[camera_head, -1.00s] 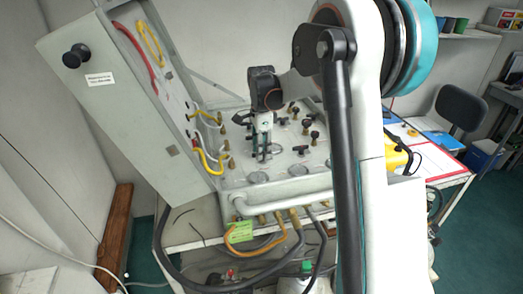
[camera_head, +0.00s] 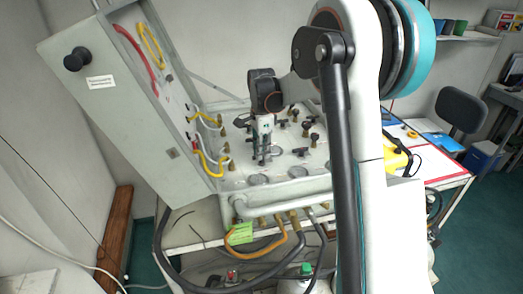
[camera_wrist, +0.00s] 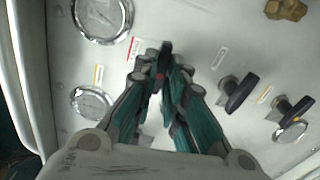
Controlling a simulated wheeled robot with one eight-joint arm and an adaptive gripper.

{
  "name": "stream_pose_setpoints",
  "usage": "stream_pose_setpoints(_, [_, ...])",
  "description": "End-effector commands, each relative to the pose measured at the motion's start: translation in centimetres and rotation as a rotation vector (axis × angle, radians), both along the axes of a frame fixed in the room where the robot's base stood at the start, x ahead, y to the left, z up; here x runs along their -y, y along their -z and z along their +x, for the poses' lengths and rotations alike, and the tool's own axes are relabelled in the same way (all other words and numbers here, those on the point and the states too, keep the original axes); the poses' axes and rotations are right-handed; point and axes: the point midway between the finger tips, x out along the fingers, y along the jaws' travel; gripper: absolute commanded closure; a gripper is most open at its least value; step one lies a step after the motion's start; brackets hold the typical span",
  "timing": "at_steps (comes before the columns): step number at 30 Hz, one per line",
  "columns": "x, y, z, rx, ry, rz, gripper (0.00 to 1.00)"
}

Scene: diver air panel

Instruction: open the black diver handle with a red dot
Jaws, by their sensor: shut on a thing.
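The air panel (camera_head: 285,178) is a light grey face inside an open case on a table. In the wrist view, a black handle with a red dot (camera_wrist: 165,58) stands between my fingertips, beside a red-and-white label. My gripper (camera_wrist: 162,82) is shut on this handle; its teal-sided fingers hide the lower part. In the head view my gripper (camera_head: 262,155) reaches down onto the left-middle part of the panel, and the handle there is too small to make out.
Other black handles (camera_wrist: 240,93) stand to the right in the wrist view. Round gauges (camera_wrist: 102,18) lie on the left. A brass fitting (camera_wrist: 287,9) is at upper right. The case lid (camera_head: 120,105) stands open at the left, with yellow and red hoses.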

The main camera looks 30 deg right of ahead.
Motion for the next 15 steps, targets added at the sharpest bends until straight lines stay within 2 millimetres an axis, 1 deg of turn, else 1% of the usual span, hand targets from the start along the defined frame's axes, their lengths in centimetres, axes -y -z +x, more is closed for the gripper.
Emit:
stream_pose_setpoints(5, [0.0, -0.1, 0.02, 0.0, -0.129, 0.001, 1.0])
stream_pose_setpoints(15, [0.0, -0.07, -0.04, 0.001, -0.449, 0.001, 1.0])
